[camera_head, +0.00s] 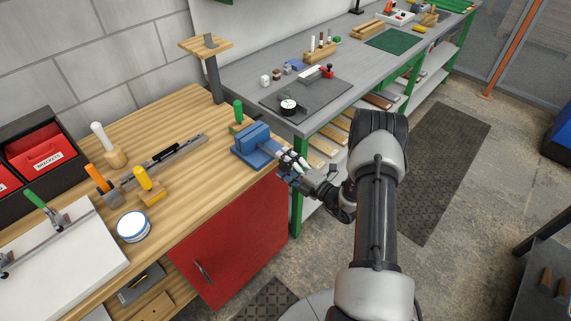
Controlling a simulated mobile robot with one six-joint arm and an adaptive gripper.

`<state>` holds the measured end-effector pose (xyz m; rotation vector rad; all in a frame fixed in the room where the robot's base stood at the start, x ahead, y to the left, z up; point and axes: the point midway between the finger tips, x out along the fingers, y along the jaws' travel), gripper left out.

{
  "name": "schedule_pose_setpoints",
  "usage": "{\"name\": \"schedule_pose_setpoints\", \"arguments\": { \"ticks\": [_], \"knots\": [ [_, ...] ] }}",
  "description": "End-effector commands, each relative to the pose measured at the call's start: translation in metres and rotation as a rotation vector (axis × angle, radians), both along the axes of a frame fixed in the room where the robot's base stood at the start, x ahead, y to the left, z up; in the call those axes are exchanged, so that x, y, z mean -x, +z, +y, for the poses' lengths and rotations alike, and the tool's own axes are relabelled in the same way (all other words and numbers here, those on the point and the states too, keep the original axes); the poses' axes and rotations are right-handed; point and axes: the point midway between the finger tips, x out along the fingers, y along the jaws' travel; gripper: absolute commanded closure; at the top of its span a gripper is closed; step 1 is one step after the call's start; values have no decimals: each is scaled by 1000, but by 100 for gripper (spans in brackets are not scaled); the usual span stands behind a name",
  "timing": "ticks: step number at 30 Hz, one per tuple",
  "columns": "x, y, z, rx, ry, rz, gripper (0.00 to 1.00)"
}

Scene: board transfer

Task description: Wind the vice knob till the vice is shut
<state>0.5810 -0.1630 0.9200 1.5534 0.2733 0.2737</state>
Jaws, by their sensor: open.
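The blue vice (252,143) sits at the right front corner of the wooden bench. A gap between its jaws is too small to make out from here. My gripper (286,160) is at the front end of the vice, on the side facing off the bench edge. Its fingers are open and lie around or right beside where the knob would be. The knob is mostly hidden by the fingers, so I cannot tell whether they touch it.
The wooden bench (192,118) carries a green-handled tool (238,109) behind the vice, a metal rail (165,160) and a white-and-blue round tin (133,227) to the left. A grey bench (240,80) stands behind.

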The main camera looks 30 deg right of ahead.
Motion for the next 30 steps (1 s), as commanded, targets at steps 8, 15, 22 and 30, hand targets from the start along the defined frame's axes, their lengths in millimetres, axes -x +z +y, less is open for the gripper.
{"name": "schedule_pose_setpoints", "arguments": {
  "ticks": [8, 15, 22, 30],
  "knots": [
    [7, 0, -3, -1, -3, 1, 31],
    [48, -1, -20, -2, -7, 3, 31],
    [91, 0, -35, -1, -5, 1, 31],
    [112, 0, -41, 0, -1, 0, 31]
  ]
}}
